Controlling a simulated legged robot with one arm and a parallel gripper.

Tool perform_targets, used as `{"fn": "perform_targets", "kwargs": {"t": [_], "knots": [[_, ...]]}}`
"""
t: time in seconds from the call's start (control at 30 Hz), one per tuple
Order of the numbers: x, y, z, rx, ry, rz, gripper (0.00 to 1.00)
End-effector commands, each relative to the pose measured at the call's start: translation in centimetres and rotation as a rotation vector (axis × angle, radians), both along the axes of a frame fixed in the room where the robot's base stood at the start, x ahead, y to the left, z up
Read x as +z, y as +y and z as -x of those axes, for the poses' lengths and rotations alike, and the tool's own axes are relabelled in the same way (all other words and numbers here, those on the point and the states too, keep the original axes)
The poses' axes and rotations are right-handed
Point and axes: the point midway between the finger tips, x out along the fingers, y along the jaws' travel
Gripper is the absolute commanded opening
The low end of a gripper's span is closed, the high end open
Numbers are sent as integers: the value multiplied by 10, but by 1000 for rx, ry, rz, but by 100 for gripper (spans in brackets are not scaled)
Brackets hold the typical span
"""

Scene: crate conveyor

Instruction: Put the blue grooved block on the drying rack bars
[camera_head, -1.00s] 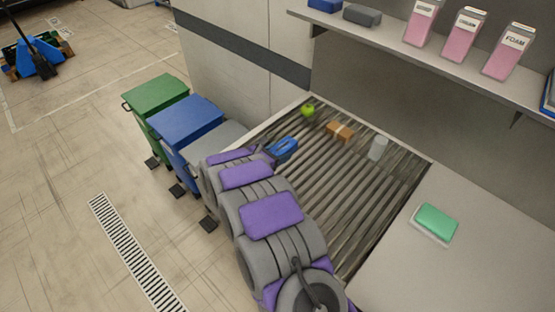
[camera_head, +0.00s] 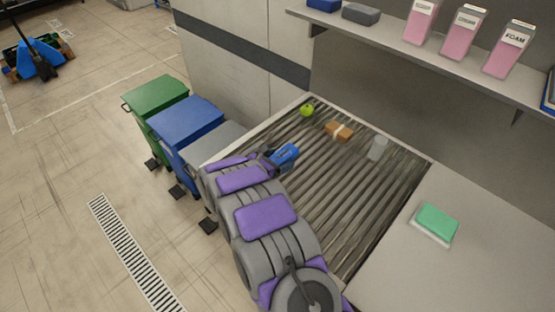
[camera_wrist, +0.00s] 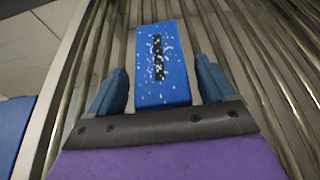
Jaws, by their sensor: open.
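The blue grooved block (camera_wrist: 163,62) has a dark slot and white specks on its top. In the wrist view it lies between the two fingers of my gripper (camera_wrist: 162,88), with a gap visible on each side. My gripper is open around it. In the head view the block (camera_head: 286,153) shows at the end of my arm, over the left part of the drying rack bars (camera_head: 340,190). My arm partly hides it there. I cannot tell whether the block rests on the bars.
On the bars lie a green apple-like item (camera_head: 307,110), an orange-brown block (camera_head: 339,131) and a clear cup (camera_head: 377,148). A green sponge on a dish (camera_head: 436,223) sits on the right counter. A shelf (camera_head: 400,45) overhangs behind. Blue (camera_head: 187,120) and green bins (camera_head: 156,92) stand left.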

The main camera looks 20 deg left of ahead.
Motion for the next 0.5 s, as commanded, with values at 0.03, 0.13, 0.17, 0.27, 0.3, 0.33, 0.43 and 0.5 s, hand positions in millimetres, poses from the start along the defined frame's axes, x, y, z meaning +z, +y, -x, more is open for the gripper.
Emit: {"fn": "perform_targets", "kwargs": {"t": [0.03,0.13,0.17,0.27,0.3,0.33,0.43,0.5], "knots": [[2,2,3,2,0,-1,83],[8,8,15,4,1,-1,83],[10,10,19,5,1,-1,83],[19,17,36,5,-1,-2,83],[22,20,44,4,-1,-1,83],[25,22,49,3,-2,-2,83],[31,29,66,4,0,-2,83],[35,34,77,5,1,-1,83]]}}
